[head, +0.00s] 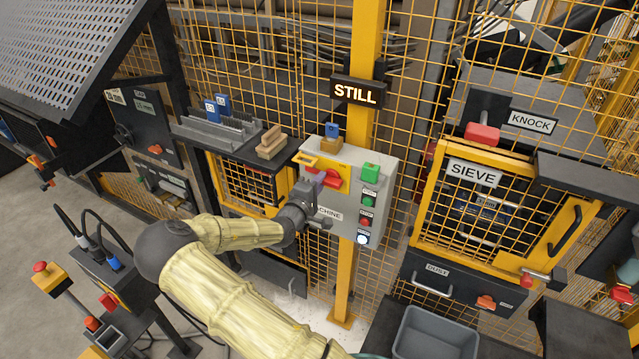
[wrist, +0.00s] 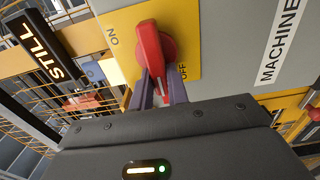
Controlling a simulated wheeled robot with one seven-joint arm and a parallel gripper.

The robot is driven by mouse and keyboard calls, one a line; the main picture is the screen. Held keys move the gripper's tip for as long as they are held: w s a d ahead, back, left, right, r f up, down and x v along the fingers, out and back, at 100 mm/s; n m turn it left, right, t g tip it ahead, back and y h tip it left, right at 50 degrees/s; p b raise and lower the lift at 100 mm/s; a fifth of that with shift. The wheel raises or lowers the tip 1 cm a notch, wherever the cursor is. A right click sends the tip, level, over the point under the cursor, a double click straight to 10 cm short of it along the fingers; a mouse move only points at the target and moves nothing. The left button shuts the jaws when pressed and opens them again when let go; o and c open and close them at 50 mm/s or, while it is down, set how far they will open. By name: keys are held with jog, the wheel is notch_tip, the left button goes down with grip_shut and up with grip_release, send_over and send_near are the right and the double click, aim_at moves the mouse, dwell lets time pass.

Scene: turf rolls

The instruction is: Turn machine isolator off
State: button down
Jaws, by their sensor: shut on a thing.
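The machine isolator is a red rotary handle (wrist: 152,45) on a yellow plate (wrist: 187,20) marked ON and OFF. In the head view the red handle (head: 328,180) shows on the grey panel labelled MACHINE (head: 350,160), partly hidden by my gripper (head: 313,190). In the wrist view my gripper (wrist: 163,92) has one purple-grey finger on each side of the handle's near end and is shut on it. The handle's near end lies beside the OFF word. ON is at the upper left of the plate. The fingertips' contact is partly hidden.
A lit STILL sign (head: 357,93) hangs above the panel on a yellow post. Green and red buttons and a lit white lamp (head: 362,239) run down the panel's right side. A padlock-like brass block (head: 331,145) sits on top. The sieve door (head: 480,205) stands to the right.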

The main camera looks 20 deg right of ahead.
jog(key=shift+a+f, duration=0.1)
jog(key=shift+f, duration=0.05)
jog(key=c, duration=1.4)
grip_release()
jog(key=shift+o, duration=0.2)
jog(key=b+v, duration=0.4)
jog(key=v, duration=1.3)
jog(key=shift+s, duration=0.2)
jog(key=shift+a, duration=0.2)
